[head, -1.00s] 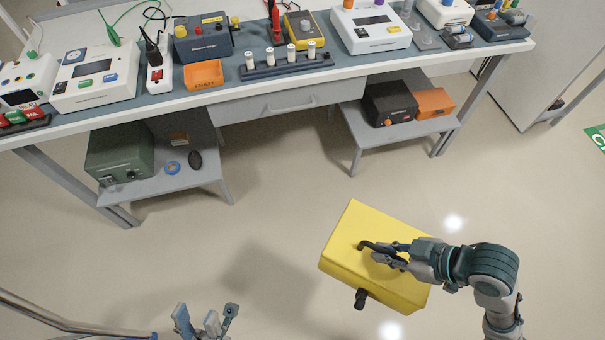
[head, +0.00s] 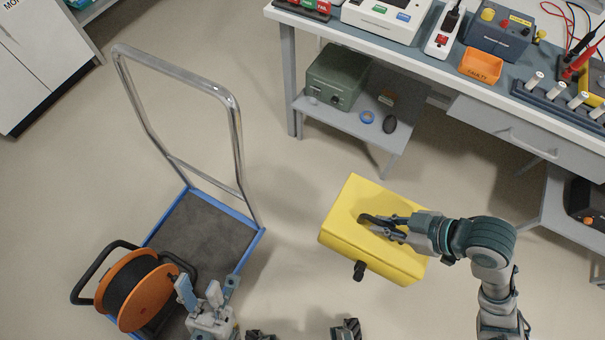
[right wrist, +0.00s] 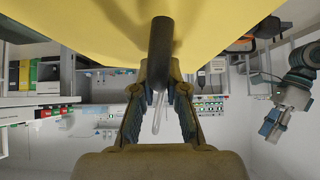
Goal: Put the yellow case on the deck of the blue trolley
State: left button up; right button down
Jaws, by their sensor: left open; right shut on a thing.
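The yellow case (head: 350,222) hangs from my right gripper (head: 372,225), which is shut on its dark handle. The case is held above the floor, right of the trolley, slightly tilted in the head view. In the right wrist view the yellow case (right wrist: 90,25) fills the top, and the dark handle (right wrist: 161,50) sits between the fingers. The blue trolley (head: 250,252) stands at the left, with a blue-edged dark grey deck and a chrome push handle (head: 236,140). My left gripper (head: 206,287) is open and empty over the deck's front right part.
An orange cable reel (head: 128,288) with a black frame takes the deck's front left part; the deck's back part is bare. A workbench (head: 440,70) with instruments and a lower shelf holding a green box (head: 337,78) stands at the back right. Open floor lies between trolley and bench.

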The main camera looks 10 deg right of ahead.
aim_at(203, 237)
jog(key=k+u, duration=0.1)
jog(key=u, duration=1.3)
jog(key=k+j+u, duration=0.15)
jog(key=k+j, duration=0.35)
jog(key=k, duration=0.15)
